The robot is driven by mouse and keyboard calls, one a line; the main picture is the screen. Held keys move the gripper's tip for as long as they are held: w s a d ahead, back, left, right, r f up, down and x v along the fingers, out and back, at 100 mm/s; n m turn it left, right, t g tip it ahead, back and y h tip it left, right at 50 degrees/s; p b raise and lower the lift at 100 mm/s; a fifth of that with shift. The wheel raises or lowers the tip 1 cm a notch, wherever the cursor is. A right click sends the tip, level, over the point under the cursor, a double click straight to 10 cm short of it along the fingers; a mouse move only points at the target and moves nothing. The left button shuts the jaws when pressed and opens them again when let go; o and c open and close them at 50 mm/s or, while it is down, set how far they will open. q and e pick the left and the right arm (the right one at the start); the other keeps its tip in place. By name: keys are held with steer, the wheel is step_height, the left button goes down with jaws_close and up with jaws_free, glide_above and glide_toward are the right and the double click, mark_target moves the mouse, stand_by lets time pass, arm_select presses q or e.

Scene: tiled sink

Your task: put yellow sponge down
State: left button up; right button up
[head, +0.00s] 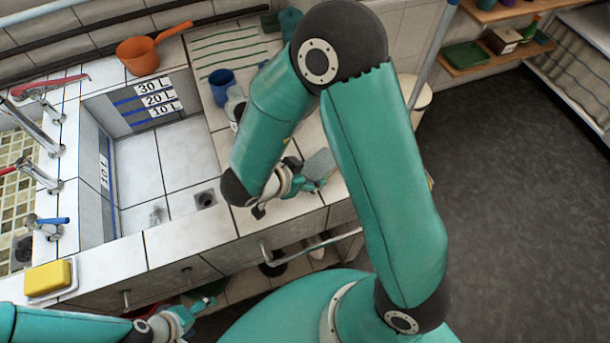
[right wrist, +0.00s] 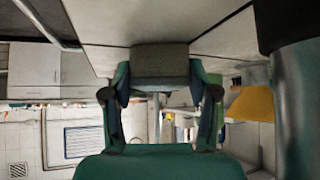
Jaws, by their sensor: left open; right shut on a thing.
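A yellow sponge (head: 48,277) lies on a white dish (head: 72,291) at the left end of the counter in the head view. My right gripper (head: 313,180) is over the counter's front part, right of the basin and well away from that sponge. It is shut on a grey block (head: 321,163), which also shows between the fingers in the right wrist view (right wrist: 159,62). My left gripper (head: 204,306) is open and empty at the bottom, low in front of the counter. A yellow shape (right wrist: 252,103) at the right of the wrist view is unclear.
The tiled basin (head: 160,160) with litre marks is left of my right arm. An orange pot (head: 140,55), a blue cup (head: 222,85) and a tap with a blue handle (head: 48,222) stand around it. A metal rail (head: 310,243) runs along the counter front.

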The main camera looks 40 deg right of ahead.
steer(key=shift+f, duration=0.1)
steer(key=o, duration=1)
steer(key=shift+o, duration=0.2)
steer(key=shift+a+r, duration=0.1)
steer(key=shift+r, duration=0.2)
steer(key=p+v, duration=0.1)
steer(key=v, duration=1)
steer(key=shift+a+r, duration=0.25)
steer(key=shift+s, duration=0.1)
